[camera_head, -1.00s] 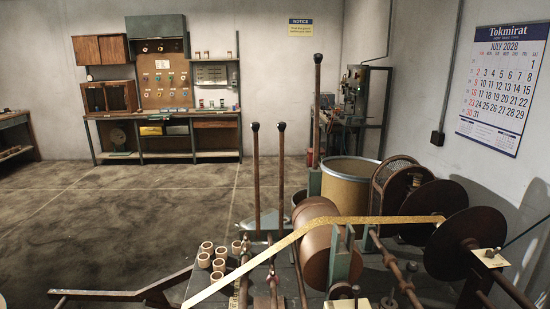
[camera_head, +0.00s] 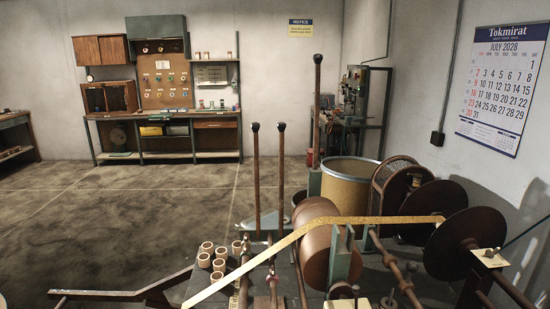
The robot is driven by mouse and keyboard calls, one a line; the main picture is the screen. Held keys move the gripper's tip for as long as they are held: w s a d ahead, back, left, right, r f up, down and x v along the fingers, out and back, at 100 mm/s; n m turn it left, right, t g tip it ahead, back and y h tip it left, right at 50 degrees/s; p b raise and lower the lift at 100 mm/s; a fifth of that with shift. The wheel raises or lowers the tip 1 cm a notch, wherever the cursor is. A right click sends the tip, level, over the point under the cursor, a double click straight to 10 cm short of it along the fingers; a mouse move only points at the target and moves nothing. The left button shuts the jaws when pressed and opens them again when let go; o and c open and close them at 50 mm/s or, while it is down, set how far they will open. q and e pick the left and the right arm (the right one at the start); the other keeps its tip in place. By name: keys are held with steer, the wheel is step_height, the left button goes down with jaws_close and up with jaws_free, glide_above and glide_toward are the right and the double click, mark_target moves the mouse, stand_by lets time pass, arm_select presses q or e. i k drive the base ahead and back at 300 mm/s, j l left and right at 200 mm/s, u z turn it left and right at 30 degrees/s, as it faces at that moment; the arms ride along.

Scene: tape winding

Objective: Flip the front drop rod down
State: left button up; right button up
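The tape winding machine fills the lower middle and right. Two rods with black knobs stand upright close together, the left rod (camera_head: 256,182) and the right rod (camera_head: 281,180). A taller rod (camera_head: 317,105) with a black knob stands upright behind them. I cannot tell which one is the front drop rod. A yellow tape (camera_head: 375,220) runs from the bottom left over a brown roller (camera_head: 318,258) to a dark reel (camera_head: 462,243) at the right. Neither of my grippers is in view.
Several cardboard cores (camera_head: 206,247) stand left of the tape. A low metal bar (camera_head: 105,294) juts out left. A large drum (camera_head: 350,187) stands behind the roller. A workbench (camera_head: 165,115) is at the far wall. The floor (camera_head: 120,220) at left is clear.

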mark_target(256, 126)
steer(key=j+z, duration=0.75)
steer(key=j, duration=0.2)
steer(key=k+j+z, duration=0.1)
steer(key=j+z, duration=0.25)
steer(key=j, duration=0.15)
